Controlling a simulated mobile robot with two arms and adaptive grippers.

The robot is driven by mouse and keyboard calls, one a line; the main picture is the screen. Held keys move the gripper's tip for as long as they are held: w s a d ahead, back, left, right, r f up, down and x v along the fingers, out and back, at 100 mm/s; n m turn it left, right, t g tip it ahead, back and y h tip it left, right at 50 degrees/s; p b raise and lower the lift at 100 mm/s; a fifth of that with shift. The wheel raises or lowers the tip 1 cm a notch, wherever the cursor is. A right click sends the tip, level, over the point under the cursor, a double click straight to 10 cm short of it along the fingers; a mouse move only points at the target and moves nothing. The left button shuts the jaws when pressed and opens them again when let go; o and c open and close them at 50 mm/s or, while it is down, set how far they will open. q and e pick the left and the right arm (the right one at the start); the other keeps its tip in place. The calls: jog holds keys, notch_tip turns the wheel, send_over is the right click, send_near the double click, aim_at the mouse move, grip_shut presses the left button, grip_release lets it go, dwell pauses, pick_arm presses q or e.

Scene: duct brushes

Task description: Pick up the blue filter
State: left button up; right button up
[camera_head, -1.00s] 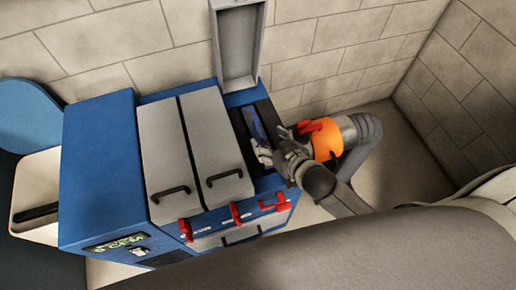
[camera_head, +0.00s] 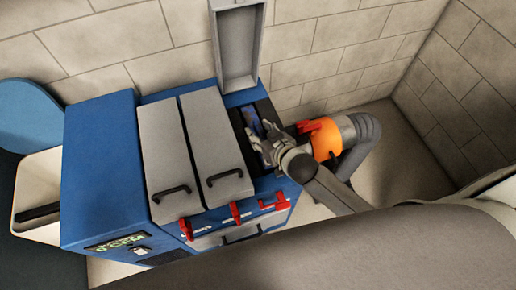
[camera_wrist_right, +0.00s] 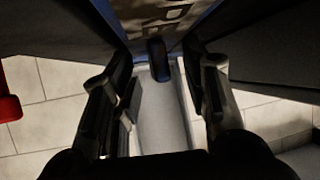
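The blue filter (camera_head: 255,122) shows as a narrow blue strip inside the open slot of the blue cabinet (camera_head: 98,165); its near part is hidden by my right gripper. In the right wrist view a blue-edged panel with a brown face and a dark blue handle-like tab (camera_wrist_right: 157,62), apparently the filter, lies ahead between the fingers. My right gripper (camera_head: 264,148) is over the near end of the slot. Its fingers (camera_wrist_right: 160,95) stand apart on both sides of the tab, with gaps visible. Contact cannot be told. My left gripper is not in view.
The slot's grey lid (camera_head: 238,45) stands raised behind it. Two closed grey lids (camera_head: 180,150) with black handles lie to its left. Red latches (camera_head: 236,212) line the cabinet's front edge. An open white bin (camera_head: 38,180) stands at left. Brick walls close off the back and right.

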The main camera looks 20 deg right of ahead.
grip_shut()
jog(key=shift+r, duration=0.1)
